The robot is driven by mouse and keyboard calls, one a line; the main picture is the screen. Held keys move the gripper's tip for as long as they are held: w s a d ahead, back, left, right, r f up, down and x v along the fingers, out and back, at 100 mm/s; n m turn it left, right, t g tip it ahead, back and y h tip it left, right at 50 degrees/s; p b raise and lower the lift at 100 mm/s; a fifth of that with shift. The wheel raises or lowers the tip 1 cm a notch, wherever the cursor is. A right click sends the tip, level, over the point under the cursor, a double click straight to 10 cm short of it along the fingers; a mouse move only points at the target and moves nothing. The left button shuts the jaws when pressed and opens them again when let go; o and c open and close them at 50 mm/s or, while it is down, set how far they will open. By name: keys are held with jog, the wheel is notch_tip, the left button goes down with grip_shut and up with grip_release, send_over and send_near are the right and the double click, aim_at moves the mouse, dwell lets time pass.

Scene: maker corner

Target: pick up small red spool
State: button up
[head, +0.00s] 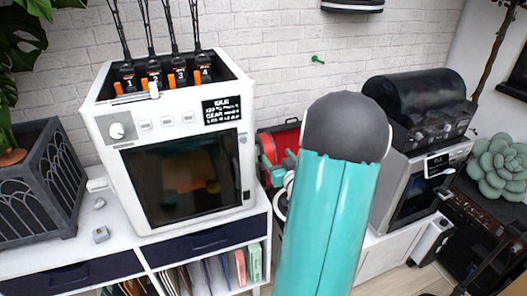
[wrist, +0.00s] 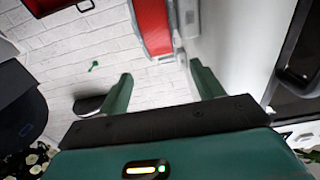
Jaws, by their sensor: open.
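I cannot clearly make out a small red spool in either view. A red object (head: 281,142) with dark and teal parts sits between the white machine and my arm in the head view, partly hidden by my arm. In the wrist view, a red piece (wrist: 152,26) with a grey rim shows at the top, beyond my fingers; I cannot tell if it is a spool. My gripper (wrist: 163,80) is open, with two green fingers wide apart and nothing between them. My teal arm hides my gripper in the head view.
A white machine (head: 163,207) with a dark window stands on a white shelf unit (head: 139,262) at left. A grey machine (head: 409,190) stands right of my arm. A dark grey planter (head: 40,180) is far left. A green peg (head: 317,59) is on the brick wall.

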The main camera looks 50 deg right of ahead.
aim_at(269, 146)
jog(key=x, duration=0.5)
jog(key=shift+w+f, duration=0.1)
jog(key=shift+w, duration=0.2)
jog(key=c, duration=1.3)
